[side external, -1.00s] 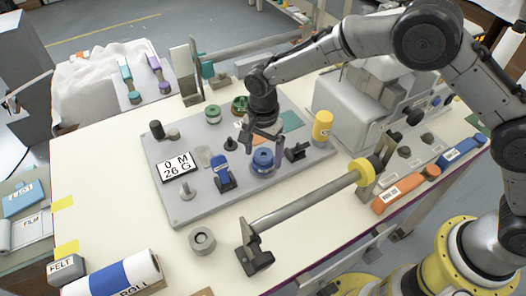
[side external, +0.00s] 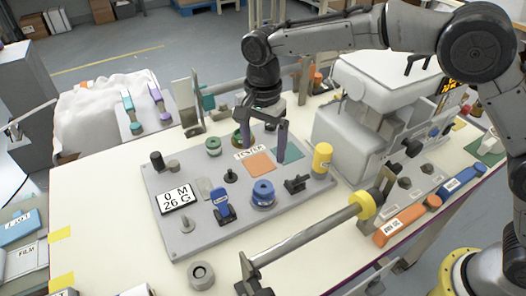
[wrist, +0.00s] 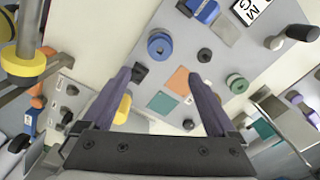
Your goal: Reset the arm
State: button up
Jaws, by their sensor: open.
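My gripper (side external: 264,125) is open and empty, hanging above the grey board (side external: 178,236) near its orange and teal patches. In the wrist view its two purple fingers (wrist: 159,78) stand wide apart with nothing between them. The blue spool (side external: 263,194) sits on the board, in front of my gripper and apart from it. In the wrist view the blue spool (wrist: 160,46) lies beyond the left fingertip.
A yellow cylinder (side external: 322,157) stands at the board's right edge. A grey machine (side external: 352,130) is to the right. A roller bar with a yellow collar (side external: 361,204) runs across the front. The table's left part is clear.

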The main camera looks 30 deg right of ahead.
dwell(0.4)
jog(key=d+r+m+t, duration=0.2)
jog(key=d+r, duration=0.6)
jog(key=r, duration=0.3)
jog(key=s+d+r+n+t, duration=0.2)
jog(key=s+d+r, duration=0.5)
jog(key=s+d, duration=0.3)
jog(key=s+d+f+n+t, duration=0.2)
jog(key=s+d+n, duration=0.3)
jog(key=s, duration=0.8)
jog(key=s+d+f+n, duration=0.1)
jog(key=s+f+n, duration=0.5)
jog(key=f+n, duration=0.1)
jog(key=shift+d, duration=0.35)
